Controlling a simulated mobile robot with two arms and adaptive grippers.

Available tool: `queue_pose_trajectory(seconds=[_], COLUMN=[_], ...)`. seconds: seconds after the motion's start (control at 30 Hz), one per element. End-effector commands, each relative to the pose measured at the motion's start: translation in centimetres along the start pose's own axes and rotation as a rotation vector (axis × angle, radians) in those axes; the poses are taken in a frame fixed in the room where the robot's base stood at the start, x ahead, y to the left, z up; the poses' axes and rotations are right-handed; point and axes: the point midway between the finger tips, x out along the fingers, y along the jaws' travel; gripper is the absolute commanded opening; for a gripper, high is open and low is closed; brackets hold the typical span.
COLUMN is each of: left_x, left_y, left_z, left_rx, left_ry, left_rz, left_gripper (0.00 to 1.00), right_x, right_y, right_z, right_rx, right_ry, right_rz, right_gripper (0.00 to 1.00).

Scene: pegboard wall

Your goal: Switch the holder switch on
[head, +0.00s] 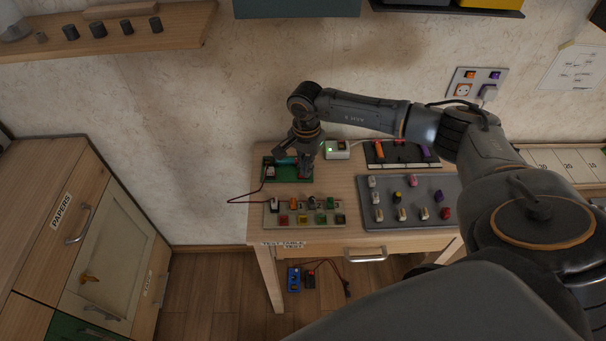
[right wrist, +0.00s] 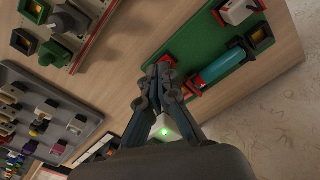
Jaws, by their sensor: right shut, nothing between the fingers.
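A green board (head: 289,174) lies at the back left of the table, and it also shows in the right wrist view (right wrist: 200,110). A teal cylinder (right wrist: 219,67) lies in a holder on it, between a red end piece (right wrist: 197,83) and a dark end. A white switch on a red base (right wrist: 238,10) sits at the board's other end, and it shows in the head view too (head: 270,172). I cannot tell its position. My right gripper (head: 304,176) is shut and empty, pointing down over the board's right end. My left gripper is out of view.
A beige panel (head: 270,224) with several switches and coloured buttons lies in front of the board. A grey panel (head: 385,187) with several switches lies to the right. A white box with a lit green light (head: 337,150) stands behind. Red wire hangs at the table's left.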

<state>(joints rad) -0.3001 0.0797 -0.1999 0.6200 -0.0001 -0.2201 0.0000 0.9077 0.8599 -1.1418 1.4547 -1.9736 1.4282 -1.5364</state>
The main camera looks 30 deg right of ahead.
Motion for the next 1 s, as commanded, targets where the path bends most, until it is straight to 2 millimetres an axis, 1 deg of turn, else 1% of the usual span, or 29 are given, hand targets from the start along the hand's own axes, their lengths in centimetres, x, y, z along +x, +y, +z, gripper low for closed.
queue_pose_trajectory(seconds=[0.07, 0.27, 1.0], left_x=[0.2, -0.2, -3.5], left_y=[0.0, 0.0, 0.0], left_z=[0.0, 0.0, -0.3], left_rx=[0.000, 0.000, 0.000], left_ry=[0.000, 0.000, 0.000], left_rz=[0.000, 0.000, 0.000], left_gripper=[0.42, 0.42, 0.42], right_x=[0.2, -0.4, -6.4], right_y=[0.0, 0.0, 0.0], right_z=[0.0, 0.0, 0.0], right_rx=[0.000, 0.000, -0.001], right_ry=[0.000, 0.000, 0.001], right_rz=[0.000, -0.001, -0.001], right_gripper=[0.00, 0.00, 0.00])
